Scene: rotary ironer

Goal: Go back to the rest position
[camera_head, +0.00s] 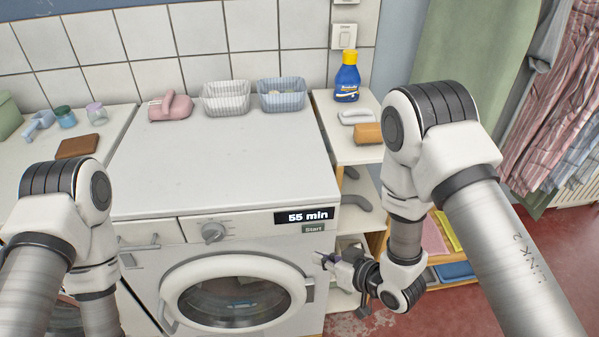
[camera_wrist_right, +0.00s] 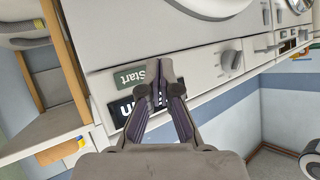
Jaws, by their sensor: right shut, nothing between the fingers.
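My right gripper (camera_head: 325,260) is beside the right edge of the white washing machine's front, near the round door (camera_head: 238,293) and below the Start button (camera_head: 313,228). Its fingers are shut and empty. The right wrist view shows the closed fingertips (camera_wrist_right: 166,70) in front of the Start label (camera_wrist_right: 130,77) and the dark display, partly covering the display. In the head view the display (camera_head: 304,215) reads "55 min". The round door looks shut. My left arm comes in at the left, but its gripper is out of view.
A pink iron (camera_head: 171,106), two baskets (camera_head: 226,98) (camera_head: 282,94) and a bare front area lie on the machine top (camera_head: 220,165). A blue bottle (camera_head: 347,77) stands on the shelf unit at right. Clothes (camera_head: 555,100) hang at far right. A knob (camera_head: 213,232) sticks out of the machine front.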

